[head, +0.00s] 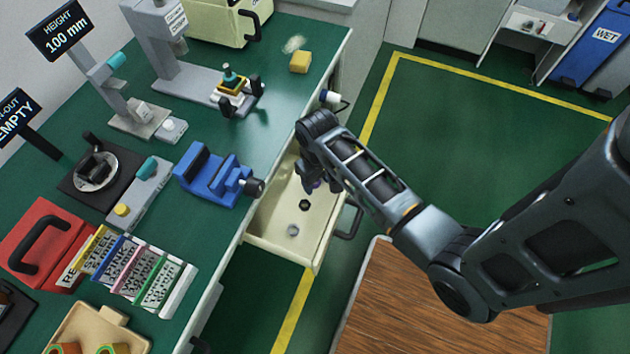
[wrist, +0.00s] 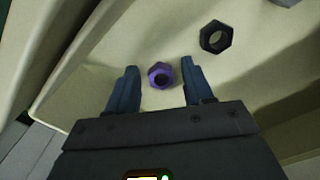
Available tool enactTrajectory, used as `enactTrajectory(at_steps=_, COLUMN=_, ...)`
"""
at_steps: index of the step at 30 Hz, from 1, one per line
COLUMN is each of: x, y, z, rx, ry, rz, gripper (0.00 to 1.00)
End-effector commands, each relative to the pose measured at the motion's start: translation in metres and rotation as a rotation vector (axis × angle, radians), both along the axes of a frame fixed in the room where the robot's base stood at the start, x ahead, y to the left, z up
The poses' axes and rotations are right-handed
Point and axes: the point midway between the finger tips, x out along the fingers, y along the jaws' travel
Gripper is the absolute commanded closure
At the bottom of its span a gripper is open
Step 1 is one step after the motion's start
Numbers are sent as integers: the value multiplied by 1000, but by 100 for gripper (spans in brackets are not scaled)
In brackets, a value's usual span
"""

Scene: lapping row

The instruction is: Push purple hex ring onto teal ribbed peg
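The purple hex ring (wrist: 161,75) shows in the wrist view between my two fingertips, with a gap on each side. It appears to lie on the floor of the open drawer; its height relative to the fingertips is hard to tell. My gripper (wrist: 159,67) is open and points down into the drawer. In the head view a small bit of purple shows under my gripper (head: 314,184), and the wrist mostly hides it. A teal peg (head: 228,75) stands upright on the bench at the back, above stacked pieces in a small fixture; its ribs are too small to make out.
The open cream drawer (head: 262,237) holds a black hex ring (wrist: 215,37) and a grey piece (head: 292,230). A blue vise (head: 213,177) stands at the bench edge beside the drawer. A yellow block (head: 300,62) lies near the peg fixture. Bench surface between vise and fixture is clear.

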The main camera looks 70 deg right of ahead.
Motion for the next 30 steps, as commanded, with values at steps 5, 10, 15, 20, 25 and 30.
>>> enactTrajectory(at_steps=5, x=0, y=0, z=0, rx=0, ry=0, rz=0, gripper=66)
enactTrajectory(at_steps=10, x=0, y=0, z=0, rx=0, ry=0, rz=0, gripper=83)
enactTrajectory(at_steps=15, x=0, y=0, z=0, rx=0, ry=0, rz=0, gripper=99)
enactTrajectory(at_steps=20, x=0, y=0, z=0, rx=0, ry=0, rz=0, gripper=100)
enactTrajectory(at_steps=25, x=0, y=0, z=8, rx=-1, ry=-2, rz=0, gripper=100)
enactTrajectory(at_steps=30, x=1, y=0, z=36, rx=-2, ry=-4, rz=1, gripper=100)
